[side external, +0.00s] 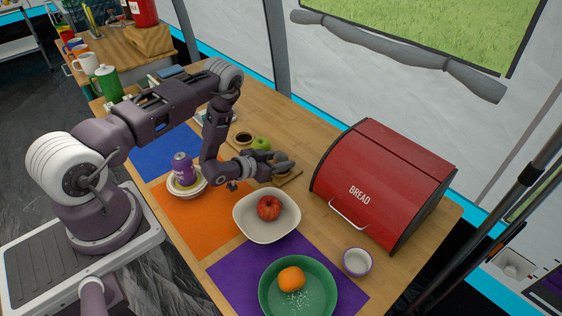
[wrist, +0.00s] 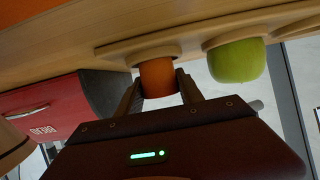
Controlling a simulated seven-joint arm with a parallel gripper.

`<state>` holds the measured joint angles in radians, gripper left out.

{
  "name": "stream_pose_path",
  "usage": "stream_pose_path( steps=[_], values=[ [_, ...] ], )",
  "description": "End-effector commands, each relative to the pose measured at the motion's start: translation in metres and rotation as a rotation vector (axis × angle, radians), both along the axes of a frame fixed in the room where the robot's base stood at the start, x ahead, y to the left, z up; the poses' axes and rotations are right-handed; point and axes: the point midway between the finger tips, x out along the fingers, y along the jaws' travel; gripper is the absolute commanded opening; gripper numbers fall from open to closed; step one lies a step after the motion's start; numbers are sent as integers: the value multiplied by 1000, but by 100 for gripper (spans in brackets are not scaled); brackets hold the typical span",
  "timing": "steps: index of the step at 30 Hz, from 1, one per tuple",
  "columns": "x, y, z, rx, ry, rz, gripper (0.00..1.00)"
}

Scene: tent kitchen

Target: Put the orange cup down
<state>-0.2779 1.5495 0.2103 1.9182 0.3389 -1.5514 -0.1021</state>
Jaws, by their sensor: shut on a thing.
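The orange cup (wrist: 158,76) is between the two fingers of my gripper (wrist: 158,88) in the wrist view. My gripper is shut on it from the sides. The cup's end is at or very close to a wooden board (wrist: 190,38); I cannot tell whether it touches. In the side external view, my gripper (side external: 281,164) is low over the board (side external: 291,177), next to a green apple (side external: 261,144). The cup is hidden there by the fingers. The apple also shows in the wrist view (wrist: 236,60), beside the cup.
A red bread box (side external: 375,180) stands right of my gripper. A white bowl with a red apple (side external: 269,208) is in front. A green bowl (side external: 322,302) holds an orange. A purple can (side external: 181,166) stands in a bowl at left. A dark-filled dish (side external: 243,138) is behind.

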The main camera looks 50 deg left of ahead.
Motion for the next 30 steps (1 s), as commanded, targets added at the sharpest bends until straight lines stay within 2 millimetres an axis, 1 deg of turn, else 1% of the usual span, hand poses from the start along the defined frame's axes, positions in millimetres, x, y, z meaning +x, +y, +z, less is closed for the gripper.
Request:
stream_pose_path(
  steps=[2, 11, 12, 14, 15, 23, 25, 28, 30],
  values=[
    [0, 0, -5, 0, 0, 0, 5],
    [0, 0, -7, 0, 0, 1, 5],
    [0, 0, -7, 0, -1, 1, 49],
    [0, 0, -7, 0, -1, 1, 61],
    [0, 0, -7, 0, -1, 1, 65],
    [0, 0, -6, 0, 0, 1, 65],
    [0, 0, -4, 0, -1, 1, 65],
    [-11, 1, 0, 1, 3, 3, 65],
    [-24, 1, 5, -1, 4, 4, 65]
  ],
)
